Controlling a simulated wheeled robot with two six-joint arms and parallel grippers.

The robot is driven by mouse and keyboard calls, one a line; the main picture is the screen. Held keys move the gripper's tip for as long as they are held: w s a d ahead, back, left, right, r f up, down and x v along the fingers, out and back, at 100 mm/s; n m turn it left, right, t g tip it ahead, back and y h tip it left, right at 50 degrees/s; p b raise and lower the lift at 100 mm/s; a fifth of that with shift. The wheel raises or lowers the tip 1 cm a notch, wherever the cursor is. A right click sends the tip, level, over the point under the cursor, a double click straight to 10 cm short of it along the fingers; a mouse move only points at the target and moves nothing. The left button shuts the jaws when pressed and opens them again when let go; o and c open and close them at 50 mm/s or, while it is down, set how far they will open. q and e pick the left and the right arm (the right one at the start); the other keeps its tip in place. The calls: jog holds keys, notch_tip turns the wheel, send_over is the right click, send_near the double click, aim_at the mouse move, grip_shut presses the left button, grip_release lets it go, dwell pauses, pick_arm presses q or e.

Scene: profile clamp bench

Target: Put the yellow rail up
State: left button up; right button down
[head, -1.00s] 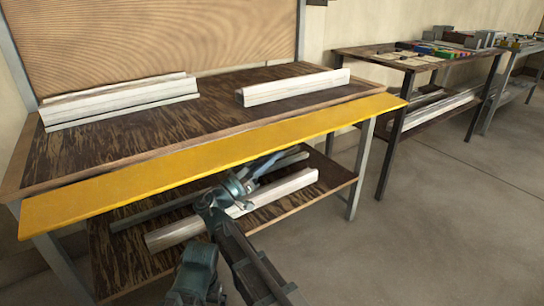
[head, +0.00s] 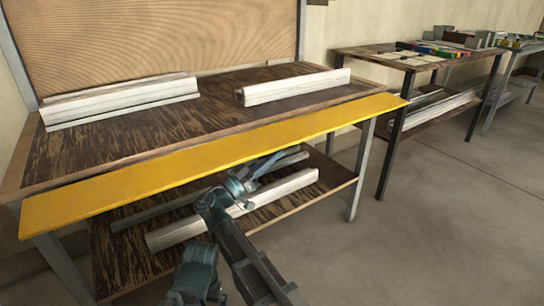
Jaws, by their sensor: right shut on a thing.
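The yellow rail (head: 215,163) is a long flat yellow board along the front edge of the bench, running from lower left to upper right. Its right end sticks out a little past the bench corner. My right gripper (head: 266,163) comes up from below at the rail's front lower edge, near its middle. It is shut on the yellow rail; the rail's edge partly hides the fingertips.
The bench top (head: 180,125) holds a white profile at the left (head: 120,103) and another at the right (head: 292,86). On the lower shelf (head: 130,260), a white bar (head: 290,184) and a grey bar (head: 150,212) lie near my arm. Open floor lies right.

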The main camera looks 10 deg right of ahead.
aim_at(274, 141)
jog(key=shift+s+r+n, duration=0.15)
jog(key=shift+r+n, duration=0.1)
jog(key=shift+n, duration=0.15)
jog(key=r+n+t+y+p, duration=0.1)
jog(key=r+n+p, duration=0.1)
jog(key=n+p, duration=0.1)
jog(key=r+n+t+y+p, duration=0.1)
jog(key=n+p, duration=0.2)
jog(key=n, duration=0.1)
jog(key=r+n+t+y+p, duration=0.1)
jog(key=r+n+p, duration=0.1)
jog(key=n, duration=0.1)
jog(key=shift+s+d+r+t+y+p, duration=0.2)
jog(key=shift+s+r+t+y+p, duration=0.15)
jog(key=shift+s+t+y+p, duration=0.05)
jog(key=w+r+n+y+p, duration=0.1)
jog(key=n+p, duration=0.2)
jog(key=r+n+y+p, duration=0.1)
jog(key=r+n+p, duration=0.1)
jog(key=n+p, duration=0.1)
jog(key=w+a+r+n+y+p, duration=0.1)
jog(key=n+p, duration=0.2)
jog(key=shift+w+r, duration=0.15)
jog(key=shift+w, duration=0.2)
jog(key=shift+w+a+r+n+g+y+p, duration=0.15)
jog(key=shift+w+n+g+y+p, duration=0.2)
jog(key=shift+n+p, duration=0.45)
jog(key=shift+w+a+r+n+g+y+p, duration=0.2)
jog(key=shift+w+n+p, duration=0.3)
jog(key=shift+p, duration=0.4)
